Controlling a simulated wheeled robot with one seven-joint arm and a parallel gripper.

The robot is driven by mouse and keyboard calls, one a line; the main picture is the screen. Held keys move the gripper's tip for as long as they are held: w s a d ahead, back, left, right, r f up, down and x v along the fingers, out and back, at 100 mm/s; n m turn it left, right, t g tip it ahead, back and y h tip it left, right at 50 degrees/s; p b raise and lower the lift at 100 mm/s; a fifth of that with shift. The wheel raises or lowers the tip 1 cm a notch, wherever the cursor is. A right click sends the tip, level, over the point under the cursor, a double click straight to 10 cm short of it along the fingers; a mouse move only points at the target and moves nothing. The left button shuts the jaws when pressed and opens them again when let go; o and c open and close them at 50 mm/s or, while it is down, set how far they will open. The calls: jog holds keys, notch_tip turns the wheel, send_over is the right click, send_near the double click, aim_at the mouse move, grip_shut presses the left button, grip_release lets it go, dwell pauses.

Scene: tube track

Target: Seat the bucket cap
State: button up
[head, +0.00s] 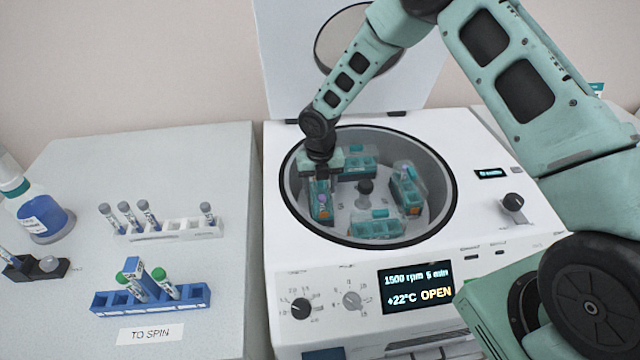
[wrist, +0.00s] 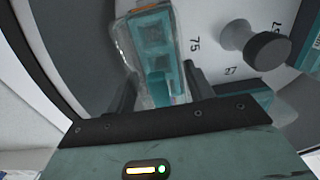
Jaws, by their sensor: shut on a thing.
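The open centrifuge bowl (head: 440,205) holds several teal buckets around a dark centre knob (head: 366,187). My gripper (head: 321,172) reaches into the bowl's left side, above the left bucket (head: 321,212). In the wrist view my gripper (wrist: 157,92) is shut on a clear bucket cap (wrist: 133,62), between its two dark fingers. The cap is over the teal bucket (wrist: 153,28), which shows through and beside it. I cannot tell whether the cap touches the bucket's rim all round. The right bucket (head: 408,190) has a clear cover on it.
The centrifuge lid (head: 290,60) stands open behind the bowl. The display (head: 416,287) reads OPEN. On the left bench are a blue rack (head: 190,300) with tubes, a white rack (head: 175,229) with grey-capped tubes and a blue-liquid bottle (head: 45,220). The bowl wall is close to my gripper.

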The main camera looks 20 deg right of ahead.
jog(key=o, duration=1.1)
jog(key=shift+c, duration=0.2)
notch_tip(320, 180, up, 17)
jog(key=b, duration=0.2)
jog(key=shift+r+b, duration=0.2)
jog(key=shift+b, duration=0.2)
